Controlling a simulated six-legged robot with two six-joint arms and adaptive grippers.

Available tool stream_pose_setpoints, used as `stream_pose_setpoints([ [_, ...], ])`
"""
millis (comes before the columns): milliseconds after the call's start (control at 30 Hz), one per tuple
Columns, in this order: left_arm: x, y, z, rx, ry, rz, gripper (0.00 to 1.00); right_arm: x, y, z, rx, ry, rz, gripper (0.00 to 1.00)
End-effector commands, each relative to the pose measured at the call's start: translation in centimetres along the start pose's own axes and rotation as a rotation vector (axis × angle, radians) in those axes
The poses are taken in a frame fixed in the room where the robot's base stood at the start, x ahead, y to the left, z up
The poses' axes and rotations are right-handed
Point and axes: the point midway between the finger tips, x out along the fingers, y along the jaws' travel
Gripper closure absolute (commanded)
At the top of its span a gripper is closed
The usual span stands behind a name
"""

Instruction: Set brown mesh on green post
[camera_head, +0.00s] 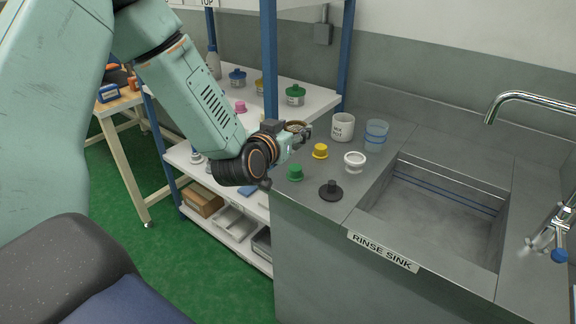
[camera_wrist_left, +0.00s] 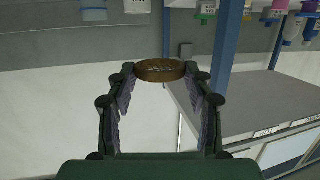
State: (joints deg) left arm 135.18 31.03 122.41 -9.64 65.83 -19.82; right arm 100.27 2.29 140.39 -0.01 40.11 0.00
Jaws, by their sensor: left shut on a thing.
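The brown mesh (camera_head: 295,127) is a small round sieve with a brown rim. My left gripper (camera_head: 300,135) is shut on it and holds it above the counter's left end. In the left wrist view the brown mesh (camera_wrist_left: 160,71) sits between the tips of my left gripper's fingers (camera_wrist_left: 159,82). The green post (camera_head: 295,173) stands on the counter near its left edge, below the gripper in the picture and apart from the mesh. The green post cannot be made out in the wrist view. My right gripper is not in view.
A yellow post (camera_head: 320,151) and a black post (camera_head: 331,191) stand near the green one. A white ring-like piece (camera_head: 355,161), a white cup (camera_head: 343,127) and a blue clear cup (camera_head: 376,134) are to the right. The sink (camera_head: 435,215) lies beyond. A blue shelf upright (camera_head: 269,60) rises behind my gripper.

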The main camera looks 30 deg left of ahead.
Motion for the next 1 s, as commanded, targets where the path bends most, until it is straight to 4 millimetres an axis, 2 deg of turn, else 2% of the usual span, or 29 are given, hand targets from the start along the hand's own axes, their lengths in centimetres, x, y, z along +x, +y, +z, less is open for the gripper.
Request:
stream_pose_setpoints([
  [133, 0.2, 0.1, 1.6, 0.002, -0.004, -0.004, 0.67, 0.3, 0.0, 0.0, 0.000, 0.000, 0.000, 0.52],
  [400, 1.2, 0.3, 6.2, 0.002, -0.003, 0.002, 0.67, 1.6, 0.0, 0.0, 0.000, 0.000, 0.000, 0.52],
  [667, 1.6, 0.2, 8.0, 0.001, -0.002, 0.000, 0.67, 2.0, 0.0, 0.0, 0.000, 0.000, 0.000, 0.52],
  [833, 2.1, 0.2, 10.4, 0.001, -0.003, -0.001, 0.67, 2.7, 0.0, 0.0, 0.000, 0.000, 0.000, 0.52],
  [1000, 2.2, 0.1, 10.6, -0.001, 0.000, -0.003, 0.67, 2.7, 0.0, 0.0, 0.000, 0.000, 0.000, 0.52],
])
